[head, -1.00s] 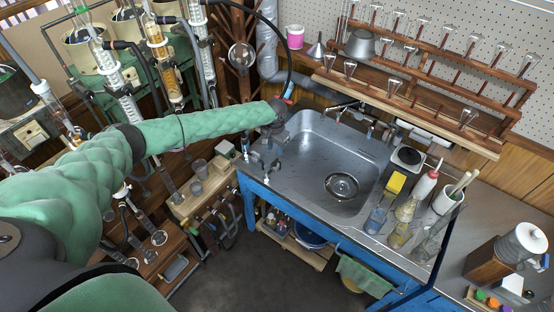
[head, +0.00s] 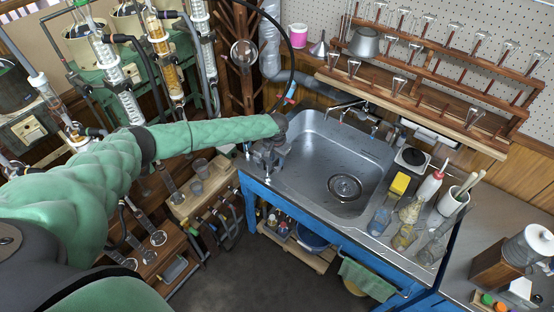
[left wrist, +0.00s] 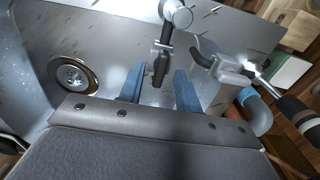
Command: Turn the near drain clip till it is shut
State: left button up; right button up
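My left gripper (head: 262,163) is over the left rim of the sink, pointing down. In the left wrist view its two blue-grey fingers (left wrist: 159,90) are apart, with nothing clamped between them. A small metal clip with a dark lever (left wrist: 160,66) shows in the gap between the fingertips; I cannot tell if it touches them. A second grey fitting with a black end (left wrist: 222,67) sits to the right of the fingers. I cannot tell for sure which is the near drain clip, or whether either is shut. In the head view my gripper mostly hides them. My right gripper is not in view.
The steel sink (head: 325,150) with its round drain (head: 345,188) is empty. Taps (head: 372,128) stand along its back. Bottles and flasks (head: 405,225) crowd the counter at right. Glass condensers (head: 115,75) and a wooden block with beakers (head: 200,190) stand at left.

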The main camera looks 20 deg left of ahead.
pick_arm(q)
grip_shut()
